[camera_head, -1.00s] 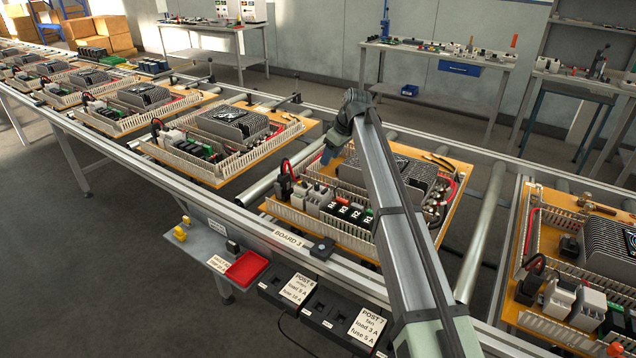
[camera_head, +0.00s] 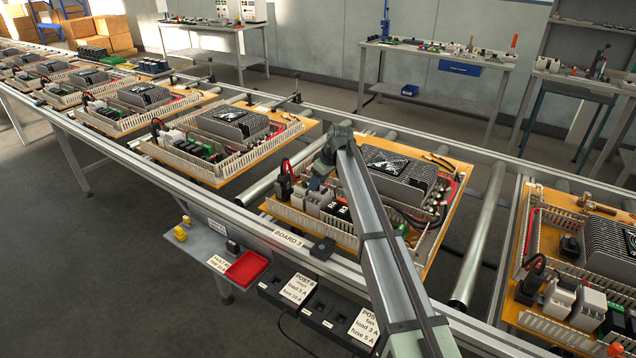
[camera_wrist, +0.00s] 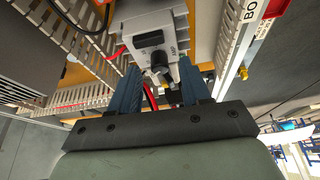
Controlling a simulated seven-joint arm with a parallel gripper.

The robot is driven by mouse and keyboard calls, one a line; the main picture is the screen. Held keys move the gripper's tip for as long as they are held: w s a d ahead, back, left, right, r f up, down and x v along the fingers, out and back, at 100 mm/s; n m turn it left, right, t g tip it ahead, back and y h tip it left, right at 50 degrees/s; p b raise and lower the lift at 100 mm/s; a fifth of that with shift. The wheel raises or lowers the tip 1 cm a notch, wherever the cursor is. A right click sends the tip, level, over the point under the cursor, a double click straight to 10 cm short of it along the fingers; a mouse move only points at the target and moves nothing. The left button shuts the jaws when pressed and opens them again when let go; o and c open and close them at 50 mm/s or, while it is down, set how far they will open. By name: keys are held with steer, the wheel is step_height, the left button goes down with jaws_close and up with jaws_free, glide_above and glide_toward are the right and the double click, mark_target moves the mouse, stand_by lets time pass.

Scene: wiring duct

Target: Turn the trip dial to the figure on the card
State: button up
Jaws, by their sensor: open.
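A light grey breaker unit (camera_wrist: 148,32) marked AMP faces the wrist camera. A small knob, apparently the trip dial (camera_wrist: 160,64), stands on its face. My gripper (camera_wrist: 160,72) is open, with one blue finger on each side of the dial. I cannot tell whether either finger touches it. In the head view my gripper (camera_head: 318,180) is over the front left of the board marked BOARD 3, among its grey and white units (camera_head: 313,202). The dial's setting is too small to read. A white card (camera_head: 222,264) by the red tray is hard to read.
White slotted duct walls (camera_head: 290,212) edge the board, and a finned heatsink block (camera_head: 400,172) stands behind the units. Black relays (camera_head: 338,210) stand close to the right.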

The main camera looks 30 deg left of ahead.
steer(key=shift+a+f, duration=0.15)
steer(key=shift+f, duration=0.2)
jaws_close()
stand_by(0.3)
